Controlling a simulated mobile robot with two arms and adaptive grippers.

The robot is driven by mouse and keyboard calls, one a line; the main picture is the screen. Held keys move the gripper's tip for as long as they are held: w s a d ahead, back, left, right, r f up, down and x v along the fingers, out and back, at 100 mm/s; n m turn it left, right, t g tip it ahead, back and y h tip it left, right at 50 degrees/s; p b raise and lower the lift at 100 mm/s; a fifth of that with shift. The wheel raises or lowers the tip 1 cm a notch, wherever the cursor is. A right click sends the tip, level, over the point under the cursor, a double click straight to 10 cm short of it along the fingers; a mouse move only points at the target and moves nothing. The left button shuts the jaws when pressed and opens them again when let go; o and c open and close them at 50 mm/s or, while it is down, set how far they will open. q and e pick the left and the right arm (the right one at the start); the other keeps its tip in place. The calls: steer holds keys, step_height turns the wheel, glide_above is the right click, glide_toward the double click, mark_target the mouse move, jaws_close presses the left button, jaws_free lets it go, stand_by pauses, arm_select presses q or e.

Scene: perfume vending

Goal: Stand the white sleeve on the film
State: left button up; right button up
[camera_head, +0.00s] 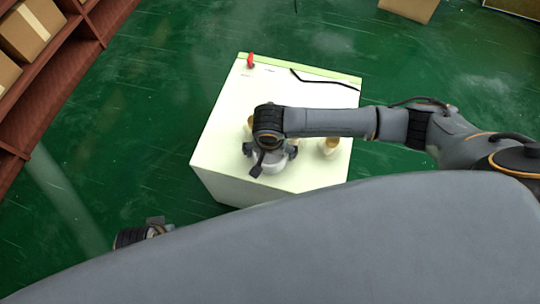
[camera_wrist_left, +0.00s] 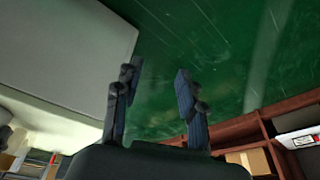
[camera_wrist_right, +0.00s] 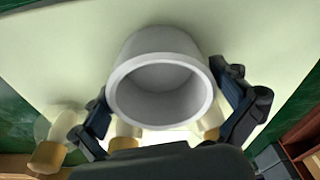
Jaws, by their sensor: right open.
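The white sleeve (camera_wrist_right: 163,42) is a wide hollow cylinder with its open end facing the right wrist camera. It is between the spread fingers of my right gripper (camera_wrist_right: 166,108), with a gap visible beside the right finger. In the head view my right gripper (camera_head: 268,160) is over the front of the white table and mostly hides what is beneath it. I cannot make out the film for certain. My left gripper (camera_wrist_left: 157,78) is open and empty, off the table; it also shows in the head view (camera_head: 158,228).
Gold-and-pale bottles stand on the white table (camera_head: 225,135), one right of the gripper (camera_head: 330,146) and one behind it (camera_head: 248,125). A red item (camera_head: 250,61) and a black cable (camera_head: 325,82) are at the back. Shelving with boxes (camera_head: 35,25) is at left.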

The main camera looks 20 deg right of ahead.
steer(key=c, duration=1)
